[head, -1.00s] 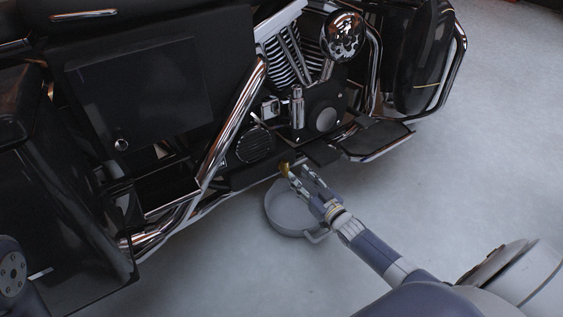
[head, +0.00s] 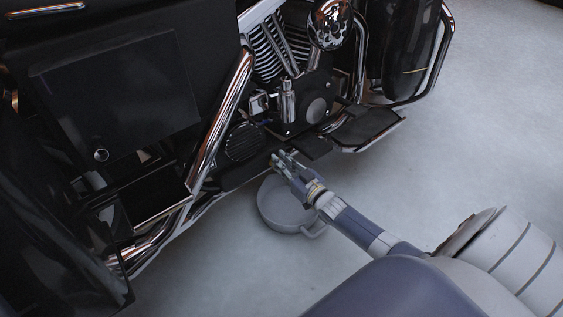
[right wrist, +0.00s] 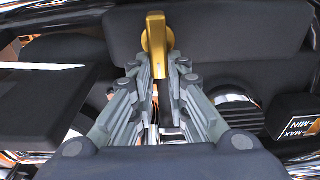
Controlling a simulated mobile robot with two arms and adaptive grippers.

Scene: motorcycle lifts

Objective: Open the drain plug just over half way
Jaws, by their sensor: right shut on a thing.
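The brass-coloured drain plug (right wrist: 157,38) has a lever-like shape and sits against the dark underside of the motorcycle in the right wrist view. My right gripper (right wrist: 159,72) is shut on its lower end, with one finger on each side. In the head view my right gripper (head: 275,159) reaches the motorcycle's lower edge, and the plug is hidden there behind the fingers. How far the plug is turned I cannot tell. My left gripper is not in view.
A round grey drain pan (head: 287,222) with a handle stands on the floor below my right gripper. The black motorcycle (head: 120,90), with chrome pipes (head: 222,120) and a footboard (head: 368,128), fills the left and top. The floor at right is clear.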

